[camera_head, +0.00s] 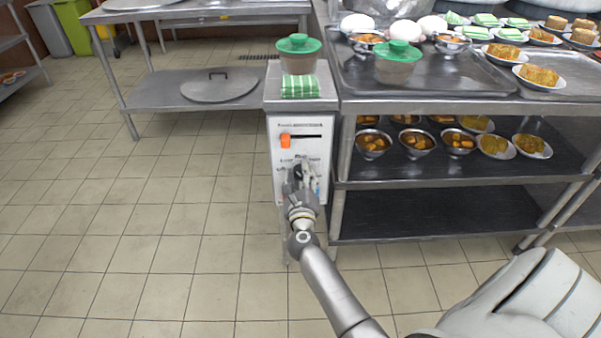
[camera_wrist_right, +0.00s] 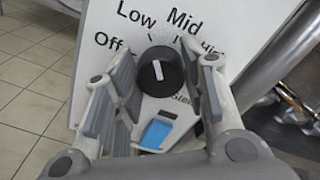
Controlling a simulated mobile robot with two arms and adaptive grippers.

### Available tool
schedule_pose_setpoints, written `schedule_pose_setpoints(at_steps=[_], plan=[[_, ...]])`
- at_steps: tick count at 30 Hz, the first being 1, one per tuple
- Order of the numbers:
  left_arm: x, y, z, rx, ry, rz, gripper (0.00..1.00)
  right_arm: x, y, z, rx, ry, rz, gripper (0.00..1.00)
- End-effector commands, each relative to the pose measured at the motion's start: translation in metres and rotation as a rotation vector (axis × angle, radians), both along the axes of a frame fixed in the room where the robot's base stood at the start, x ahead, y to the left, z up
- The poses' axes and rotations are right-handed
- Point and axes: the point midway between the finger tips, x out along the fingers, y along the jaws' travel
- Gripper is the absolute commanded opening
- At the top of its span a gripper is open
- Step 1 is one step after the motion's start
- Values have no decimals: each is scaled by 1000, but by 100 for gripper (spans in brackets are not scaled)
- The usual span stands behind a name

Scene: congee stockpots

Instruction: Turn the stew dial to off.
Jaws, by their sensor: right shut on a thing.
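The stew dial (camera_wrist_right: 161,85) is a round black knob with a white pointer line on the white control panel (camera_wrist_right: 225,20). In the right wrist view, the labels Off, Low, Mid and High run around it from left to right. The white line is near upright, its top tilted slightly left; I cannot tell its exact setting. My right gripper (camera_head: 300,173) is at the panel front, its two fingers on either side of the dial and shut on it. In the head view the gripper mostly hides the dial. My left gripper is not in view.
A blue rectangular switch (camera_wrist_right: 155,134) sits below the dial, by the partly hidden Stew label. An orange slider knob (camera_head: 285,141) is higher on the panel. Metal shelves with bowls stand right; open floor lies left.

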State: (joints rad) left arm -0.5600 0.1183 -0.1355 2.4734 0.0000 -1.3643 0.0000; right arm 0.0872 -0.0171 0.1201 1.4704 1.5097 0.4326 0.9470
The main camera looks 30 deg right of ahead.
Motion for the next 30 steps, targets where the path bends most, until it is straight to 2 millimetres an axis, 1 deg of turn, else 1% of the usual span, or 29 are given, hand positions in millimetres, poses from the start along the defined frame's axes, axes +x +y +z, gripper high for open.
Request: schedule_pose_setpoints(at_steps=[1,5,15,16,18,21,24,30], plan=[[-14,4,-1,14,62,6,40,0,1,2,-27,19,2,15],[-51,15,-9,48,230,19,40,0,1,2,-103,67,2,15],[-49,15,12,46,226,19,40,1,2,1,-334,209,3,15],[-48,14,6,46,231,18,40,1,2,1,-359,223,3,15],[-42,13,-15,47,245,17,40,1,2,0,-415,258,3,15],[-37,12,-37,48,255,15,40,1,2,0,-491,304,2,15],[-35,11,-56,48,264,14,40,1,2,-1,-560,346,2,15],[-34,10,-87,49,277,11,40,1,3,-2,-673,415,3,15]])
